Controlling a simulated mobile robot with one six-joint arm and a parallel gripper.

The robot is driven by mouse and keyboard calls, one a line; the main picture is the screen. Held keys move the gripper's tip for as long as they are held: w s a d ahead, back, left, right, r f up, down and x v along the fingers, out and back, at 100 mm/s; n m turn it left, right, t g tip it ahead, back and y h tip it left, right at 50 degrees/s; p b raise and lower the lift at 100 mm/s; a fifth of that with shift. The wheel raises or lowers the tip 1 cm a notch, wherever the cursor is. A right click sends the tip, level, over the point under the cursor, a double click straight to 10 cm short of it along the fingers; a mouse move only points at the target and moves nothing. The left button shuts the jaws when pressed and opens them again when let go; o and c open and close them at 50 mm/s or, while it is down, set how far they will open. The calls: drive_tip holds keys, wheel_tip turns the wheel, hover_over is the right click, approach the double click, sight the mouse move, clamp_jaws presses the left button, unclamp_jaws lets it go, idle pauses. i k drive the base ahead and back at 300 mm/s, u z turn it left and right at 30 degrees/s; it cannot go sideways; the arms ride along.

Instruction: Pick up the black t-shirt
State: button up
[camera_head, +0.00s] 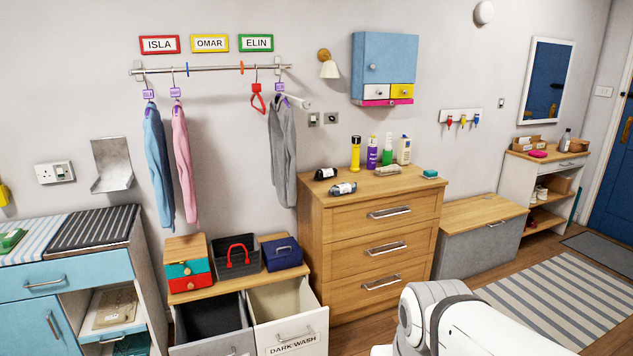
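I cannot make out a black t-shirt for certain. A black bundle with a white patch (325,173) lies on top of the wooden chest of drawers (372,240); it is too small to tell what it is. A grey and dark bundle (343,188) lies just in front of it. The left pull-out bin (212,350) is open and dark inside, and I cannot tell whether cloth lies in it. The pale bin labelled "DARK WASH" (290,336) is also open, its floor mostly hidden. My gripper is out of view; only my white arm shows at lower right.
Blue, pink and grey garments (283,145) hang from a wall rail (215,70). Bottles (372,153) stand at the back of the chest top. A grey storage bench (480,235) stands to its right. Open floor with a striped rug (570,295) lies at right.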

sight(322, 174)
drive_tip(key=z, duration=0.6)
drive_tip(key=i, duration=0.65)
drive_tip(key=z, duration=0.45)
drive_tip(key=i, duration=1.85)
drive_tip(key=u, duration=0.7)
drive_tip(key=i, duration=1.3)
drive_tip(key=u, duration=0.9)
drive_tip(key=k, duration=0.65)
drive_tip(key=u, duration=0.2)
drive_tip(key=i, duration=0.7)
drive_tip(key=z, duration=0.05)
